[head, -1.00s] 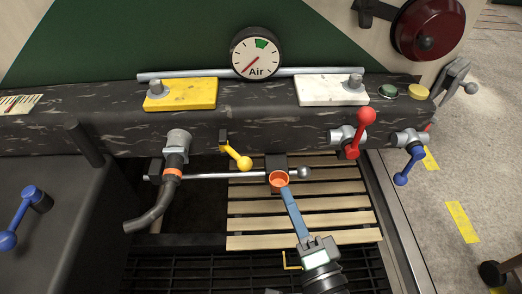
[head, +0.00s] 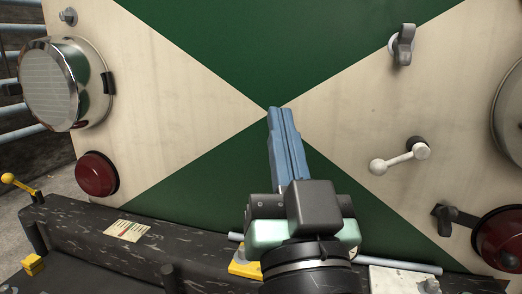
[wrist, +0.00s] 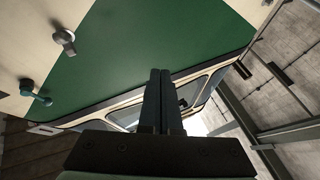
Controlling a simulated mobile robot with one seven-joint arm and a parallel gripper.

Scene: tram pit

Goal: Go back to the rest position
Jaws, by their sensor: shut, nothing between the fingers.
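My gripper (head: 277,112) is raised in front of the green and cream tram front (head: 352,112) in the head view. Its two long blue fingers point up and lie together, with nothing between them. In the wrist view the fingers (wrist: 161,75) show dark and closed, pointing toward the green panel and the windows above. I cannot tell from the head view how far the fingertips are from the panel.
A chrome headlamp (head: 55,85) and a red lamp (head: 96,174) sit at left. A white-knobbed lever (head: 398,158) and a grey latch (head: 403,45) stick out at right. The dark bumper beam (head: 110,240) runs below, with a yellow plate (head: 243,266) and a white plate (head: 392,280) on it.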

